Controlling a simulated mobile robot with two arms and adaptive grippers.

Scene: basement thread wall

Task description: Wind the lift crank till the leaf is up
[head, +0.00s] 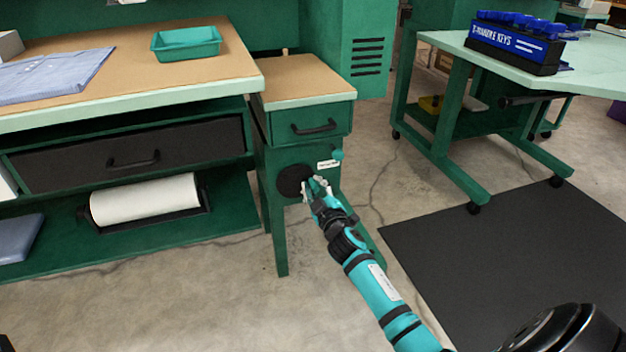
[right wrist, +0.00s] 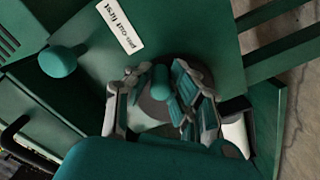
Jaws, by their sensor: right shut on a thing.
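The crank's round dark disc (head: 293,180) is on the front of the green side cabinet, under its drawer. My right gripper (head: 317,185) is at the disc. In the right wrist view its fingers (right wrist: 158,98) sit either side of the crank's teal knob (right wrist: 160,82), shut on it, with the dark disc (right wrist: 150,108) behind. I cannot tell which panel is the leaf. My left gripper is not in view.
The side cabinet's tan top (head: 300,82) adjoins the workbench (head: 120,55) with a teal tray (head: 186,43). A white paper roll (head: 145,204) is on the lower shelf. A pale table (head: 440,42) stands right, above a dark mat (head: 510,255). Concrete floor is free in front.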

